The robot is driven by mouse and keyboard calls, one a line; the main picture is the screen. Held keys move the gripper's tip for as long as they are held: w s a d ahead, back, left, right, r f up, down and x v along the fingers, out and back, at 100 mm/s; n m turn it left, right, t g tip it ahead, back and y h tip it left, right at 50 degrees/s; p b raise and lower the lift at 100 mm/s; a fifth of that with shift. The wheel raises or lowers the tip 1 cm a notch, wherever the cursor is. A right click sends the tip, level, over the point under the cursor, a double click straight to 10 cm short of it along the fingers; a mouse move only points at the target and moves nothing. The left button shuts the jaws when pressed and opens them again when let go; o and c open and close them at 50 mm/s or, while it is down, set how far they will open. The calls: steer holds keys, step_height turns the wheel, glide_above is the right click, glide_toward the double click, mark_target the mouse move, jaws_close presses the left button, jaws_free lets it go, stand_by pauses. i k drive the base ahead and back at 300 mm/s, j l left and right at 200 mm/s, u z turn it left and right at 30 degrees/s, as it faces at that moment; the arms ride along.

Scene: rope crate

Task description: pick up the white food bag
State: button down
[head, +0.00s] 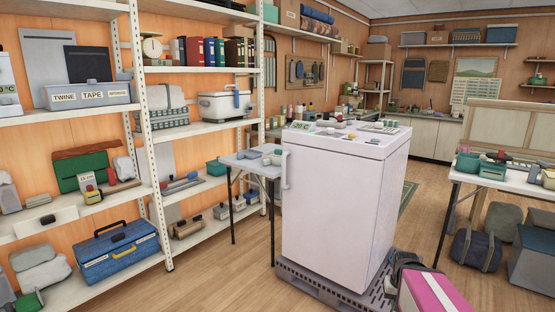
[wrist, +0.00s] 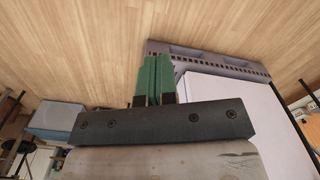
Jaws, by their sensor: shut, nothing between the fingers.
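I cannot make out for sure which thing is the white food bag. A small pale bag (head: 124,168) stands on the left shelf, right of a green bag with a brown flap (head: 82,172). Pale grey, rounded bags (head: 42,270) lie stacked on the lowest left shelf, and their contents cannot be told. My gripper (wrist: 154,62) shows in the wrist view with its green fingers together and nothing between them. It is over the wooden floor, beside the white appliance, and no bag shows near it.
A tall white cabinet-like appliance (head: 338,200) stands on a grey pallet (head: 325,290) in the middle. A folding table (head: 245,160) is behind it at left, another table (head: 510,178) at right. A blue toolbox (head: 118,252) sits low on the shelves. Wooden floor (head: 215,270) is clear between.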

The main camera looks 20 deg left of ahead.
mark_target(278, 154)
steer(key=i+j, duration=0.1)
steer(key=j, duration=0.25)
steer(key=i+j+u, duration=0.1)
steer(key=j, duration=0.3)
steer(key=i+j, duration=0.1)
steer(key=j, duration=0.25)
steer(key=i+j, duration=0.1)
steer(key=j, duration=0.25)
steer(key=i+j+u, duration=0.1)
steer(key=j, duration=0.25)
